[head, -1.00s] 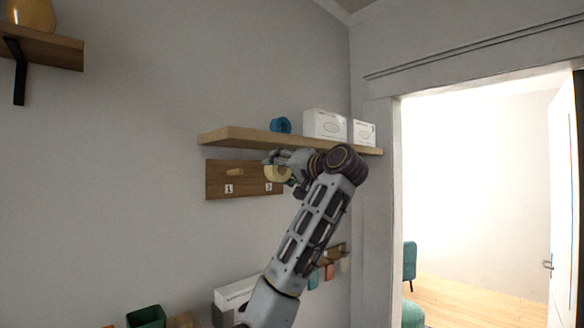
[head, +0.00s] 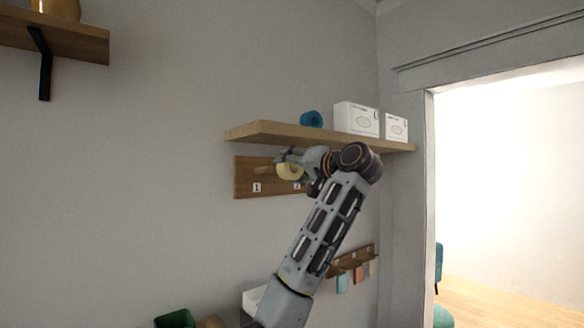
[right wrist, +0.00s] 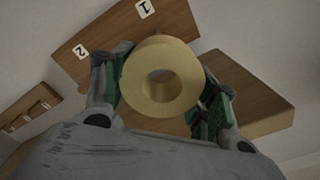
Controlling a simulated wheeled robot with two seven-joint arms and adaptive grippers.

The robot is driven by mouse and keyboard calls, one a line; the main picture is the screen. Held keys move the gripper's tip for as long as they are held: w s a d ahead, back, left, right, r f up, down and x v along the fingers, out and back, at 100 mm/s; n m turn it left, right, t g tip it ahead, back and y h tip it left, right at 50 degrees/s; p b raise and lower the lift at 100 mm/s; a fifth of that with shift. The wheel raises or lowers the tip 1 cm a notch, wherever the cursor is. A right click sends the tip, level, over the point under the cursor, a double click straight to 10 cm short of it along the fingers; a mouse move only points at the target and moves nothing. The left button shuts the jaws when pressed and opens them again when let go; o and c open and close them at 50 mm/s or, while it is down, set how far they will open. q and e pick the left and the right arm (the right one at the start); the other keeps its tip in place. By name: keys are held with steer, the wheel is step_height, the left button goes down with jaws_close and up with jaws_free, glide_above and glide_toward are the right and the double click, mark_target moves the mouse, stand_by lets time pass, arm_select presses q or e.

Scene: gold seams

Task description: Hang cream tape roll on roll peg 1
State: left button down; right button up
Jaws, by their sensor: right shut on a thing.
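The cream tape roll (head: 290,172) is held by my right gripper (head: 286,160), in front of the wooden peg board (head: 244,184). Peg 1 (head: 262,170) sticks out above the label "1", just left of the roll in the head view. The roll looks apart from it or barely overlapping; I cannot tell its depth. In the right wrist view, the roll (right wrist: 136,78) sits between the green-padded fingers of the gripper (right wrist: 160,95), its hole facing the camera. Peg 1 is not clearly visible there. My left gripper is out of view.
A wooden shelf (head: 270,132) juts out just above the board and my gripper. It bears a blue roll (head: 311,119) and white boxes (head: 356,119). A small rack with hanging tags (head: 352,262) is lower right. A doorway opens at the right.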

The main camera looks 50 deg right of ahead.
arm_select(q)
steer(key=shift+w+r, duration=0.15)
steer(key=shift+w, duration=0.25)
arm_select(e)
steer(key=shift+w, duration=0.45)
steer(key=shift+w, duration=0.15)
arm_select(q)
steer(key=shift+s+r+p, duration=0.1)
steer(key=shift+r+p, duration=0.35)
steer(key=shift+p, duration=0.1)
arm_select(e)
steer(key=w, duration=0.3)
steer(key=shift+w+d+f, duration=0.15)
steer(key=shift+w+d, duration=0.05)
steer(key=shift+d, duration=0.05)
steer(key=shift+w, duration=0.2)
steer(key=shift+w+d, duration=0.1)
steer(key=shift+w, duration=0.55)
stand_by(1.0)
stand_by(1.0)
arm_select(q)
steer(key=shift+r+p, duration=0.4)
steer(key=shift+p, duration=0.05)
arm_select(e)
steer(key=shift+w+d, duration=0.15)
steer(key=shift+w, duration=1.3)
stand_by(1.1)
